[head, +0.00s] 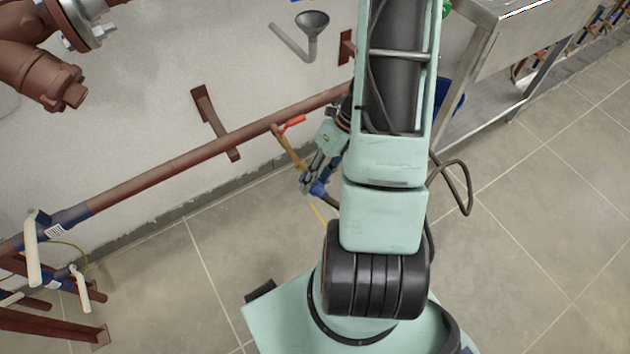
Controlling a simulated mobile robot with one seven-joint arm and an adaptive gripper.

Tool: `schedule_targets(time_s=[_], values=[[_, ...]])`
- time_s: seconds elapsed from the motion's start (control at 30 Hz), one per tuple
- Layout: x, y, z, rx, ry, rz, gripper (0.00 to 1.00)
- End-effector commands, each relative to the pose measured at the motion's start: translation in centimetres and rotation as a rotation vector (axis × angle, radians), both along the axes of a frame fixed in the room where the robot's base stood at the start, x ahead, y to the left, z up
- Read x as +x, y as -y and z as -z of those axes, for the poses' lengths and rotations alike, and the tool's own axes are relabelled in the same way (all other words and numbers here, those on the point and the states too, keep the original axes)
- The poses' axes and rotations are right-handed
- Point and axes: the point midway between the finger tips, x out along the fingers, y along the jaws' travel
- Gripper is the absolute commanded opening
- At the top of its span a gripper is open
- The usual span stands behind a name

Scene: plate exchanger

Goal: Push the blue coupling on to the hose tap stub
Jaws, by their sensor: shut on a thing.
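The hose tap (284,143) hangs from the brown-red wall pipe and has a red lever handle (291,124). Its brass-coloured body slants down and right to a stub whose end is close to my gripper. My gripper (309,182) is beside the lower end of the tap, shut on the blue coupling (318,189). A dark hose runs from the coupling down and right behind my arm. The parts are small here and the fingers partly cover them. I cannot tell whether the coupling touches the stub or is apart from it.
The wall pipe (160,172) runs diagonally along the wall. White-handled valves (75,285) stand at lower left. A funnel (312,30) is on the wall above. A steel table (500,35) stands at upper right. My arm hides the middle; tiled floor (540,210) is clear at right.

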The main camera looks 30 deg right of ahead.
Motion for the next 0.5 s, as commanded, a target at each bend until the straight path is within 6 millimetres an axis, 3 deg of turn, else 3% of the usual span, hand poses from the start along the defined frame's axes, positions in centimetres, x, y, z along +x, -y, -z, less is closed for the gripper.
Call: schedule_targets(time_s=[0.03,0.5], values=[[2.5,0.3,-0.8,-0.014,0.05,0.009,0.0],[0.0,0.4,-0.8,-0.011,0.046,0.013,0.0]])
